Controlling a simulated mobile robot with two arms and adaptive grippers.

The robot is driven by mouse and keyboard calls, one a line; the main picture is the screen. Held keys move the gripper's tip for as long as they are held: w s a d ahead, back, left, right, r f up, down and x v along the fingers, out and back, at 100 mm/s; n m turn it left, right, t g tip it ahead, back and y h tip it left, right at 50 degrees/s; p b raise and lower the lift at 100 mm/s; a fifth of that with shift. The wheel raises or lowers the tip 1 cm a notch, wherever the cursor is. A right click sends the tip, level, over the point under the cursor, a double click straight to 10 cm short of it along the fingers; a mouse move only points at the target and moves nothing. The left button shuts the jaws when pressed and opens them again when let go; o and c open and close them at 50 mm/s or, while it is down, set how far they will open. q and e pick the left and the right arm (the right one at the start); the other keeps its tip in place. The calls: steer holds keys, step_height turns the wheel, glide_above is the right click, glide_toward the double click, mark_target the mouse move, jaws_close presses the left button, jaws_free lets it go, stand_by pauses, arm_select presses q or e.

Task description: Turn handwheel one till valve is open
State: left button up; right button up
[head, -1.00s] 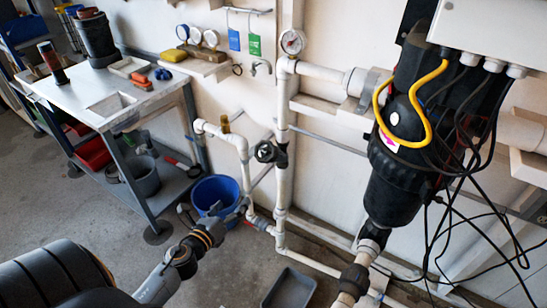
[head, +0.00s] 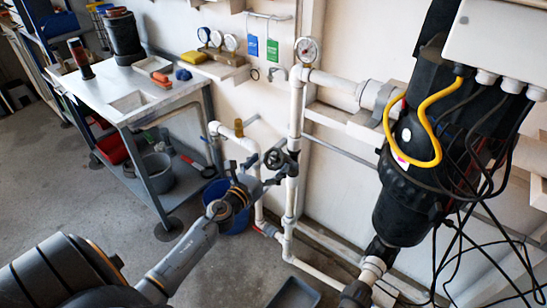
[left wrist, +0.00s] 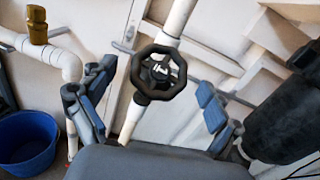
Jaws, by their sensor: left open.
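The black handwheel (head: 274,159) sits on the white vertical pipe in the head view. In the left wrist view the handwheel (left wrist: 158,73) faces me near the middle, with a pale marking on its hub. My left gripper (head: 265,172) is just in front of the handwheel. In the left wrist view its blue-grey fingers (left wrist: 155,84) are spread wide on either side of the wheel, with gaps, and hold nothing. Whether the valve is open or closed cannot be told. My right gripper is not in view.
A blue bucket (head: 216,192) stands on the floor beside the pipes. A brass-coloured fitting (left wrist: 37,25) is on the pipe to the left. A black reactor housing (head: 407,200) with hanging cables stands at the right. A metal workbench (head: 140,113) is at the left.

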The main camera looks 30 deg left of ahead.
arm_select(q)
steer(key=shift+w, duration=1.25)
steer(key=c, duration=1.1)
steer(key=shift+c, duration=0.2)
